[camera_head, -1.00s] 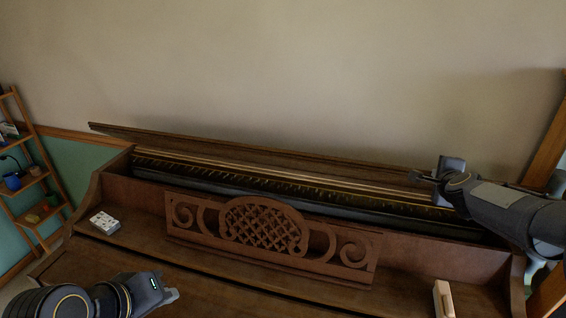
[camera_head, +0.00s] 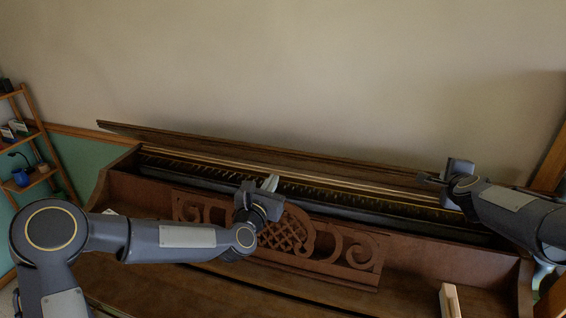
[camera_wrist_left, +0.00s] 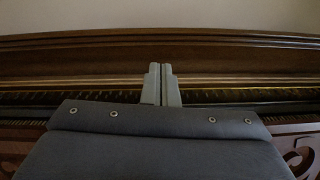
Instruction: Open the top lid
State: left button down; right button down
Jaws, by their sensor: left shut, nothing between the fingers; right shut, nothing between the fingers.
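The piano's top lid (camera_head: 330,166) is a long brown board along the back against the wall. It is tilted up, and the strip of piano works (camera_head: 345,200) below it is exposed. The lid also spans the left wrist view (camera_wrist_left: 80,48). My left gripper (camera_head: 270,183) is shut and empty, above the carved music panel and in front of the opening; its closed fingers (camera_wrist_left: 161,84) point at the lid in the wrist view. My right gripper (camera_head: 428,178) is at the right end of the opening, near the lid, shut and empty. Whether it touches the lid cannot be told.
The carved music panel (camera_head: 340,247) stands at the front of the piano. A small pale block (camera_head: 449,300) sits on the right of the ledge. A wooden shelf (camera_head: 40,178) with small items stands at the left. The wall above the lid is bare.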

aim_at(286, 155)
pick_arm(q)
jog(key=shift+w+d+f+n+t+y, duration=0.1)
jog(key=shift+w+f+n+t+y, duration=0.15)
jog(key=shift+w+n, duration=0.4)
jog(key=x, duration=0.8)
jog(key=shift+w+d, duration=0.15)
jog(key=shift+w, duration=0.4)
pick_arm(e)
jog(key=shift+f, duration=0.2)
pick_arm(q)
jog(key=shift+w+d+r, duration=0.25)
jog(key=shift+w+r, duration=0.25)
jog(key=shift+w, duration=0.1)
pick_arm(e)
jog(key=shift+r, duration=0.1)
pick_arm(q)
jog(key=shift+s+f, duration=0.1)
jog(key=shift+f, duration=0.05)
pick_arm(e)
jog(key=c, duration=1.5)
grip_release()
